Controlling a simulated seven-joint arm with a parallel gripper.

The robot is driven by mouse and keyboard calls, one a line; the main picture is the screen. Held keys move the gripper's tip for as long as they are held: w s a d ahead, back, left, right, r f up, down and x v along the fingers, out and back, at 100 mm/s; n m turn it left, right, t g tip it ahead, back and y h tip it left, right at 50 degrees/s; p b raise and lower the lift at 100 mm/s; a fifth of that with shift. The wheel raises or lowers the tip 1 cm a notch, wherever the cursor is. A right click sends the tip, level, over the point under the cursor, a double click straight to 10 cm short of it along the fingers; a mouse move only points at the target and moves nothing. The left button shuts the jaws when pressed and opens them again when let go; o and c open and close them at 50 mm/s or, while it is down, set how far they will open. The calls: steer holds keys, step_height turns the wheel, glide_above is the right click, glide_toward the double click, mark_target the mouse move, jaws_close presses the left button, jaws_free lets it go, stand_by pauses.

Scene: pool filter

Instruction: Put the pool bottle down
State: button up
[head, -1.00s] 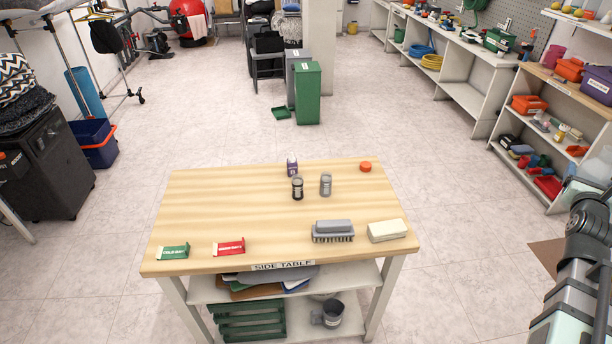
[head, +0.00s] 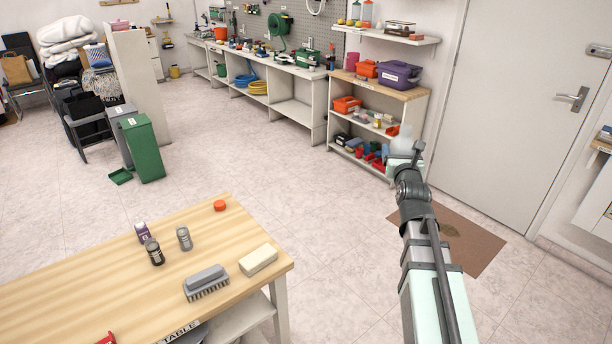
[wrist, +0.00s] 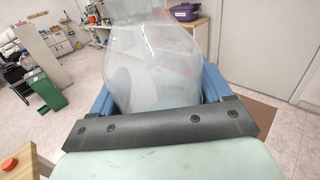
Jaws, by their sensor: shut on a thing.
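The pool bottle (wrist: 155,65) is a large, clear, whitish bottle that fills the middle of the wrist view. My gripper (wrist: 128,88) is shut on it, with a blue finger on each side. In the head view the bottle (head: 402,143) shows small and pale at the far end of my arm, in front of the shelf unit; my fingers are mostly hidden there. It is held in the air, clear of the wooden side table (head: 75,290), which stands to the left. The bottle's base is hidden.
On the table are a brush (head: 206,282), a cream block (head: 258,260), an orange cap (head: 220,205) and several small bottles. A shelf unit (head: 405,110), a door (head: 520,100) and a brown mat (head: 465,240) are beyond my arm. The floor between is open.

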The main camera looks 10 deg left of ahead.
steer(key=w+a+f+n+g+y, duration=0.1)
steer(key=w+a+f+n+y, duration=0.2)
steer(key=a, duration=0.8)
steer(key=w+a+f+n+g+y, duration=0.15)
steer(key=a+f+y, duration=0.3)
steer(key=a, duration=0.65)
steer(key=w+a+f+n+g+y, duration=0.2)
steer(key=a+f+n+y, duration=0.15)
steer(key=a, duration=0.75)
steer(key=s+a+n+g+y, duration=0.25)
steer(key=s+a+g, duration=0.2)
steer(key=a, duration=0.65)
steer(key=s+a+f+n+g+y, duration=0.15)
steer(key=s+a+n+g, duration=0.3)
steer(key=a, duration=0.75)
steer(key=s+a+n+g+y, duration=0.3)
steer(key=a+g, duration=0.2)
steer(key=a, duration=0.6)
steer(key=shift+a+f, duration=0.15)
steer(key=shift+f, duration=4.25)
steer(key=shift+f, duration=0.15)
steer(key=o, duration=1.1)
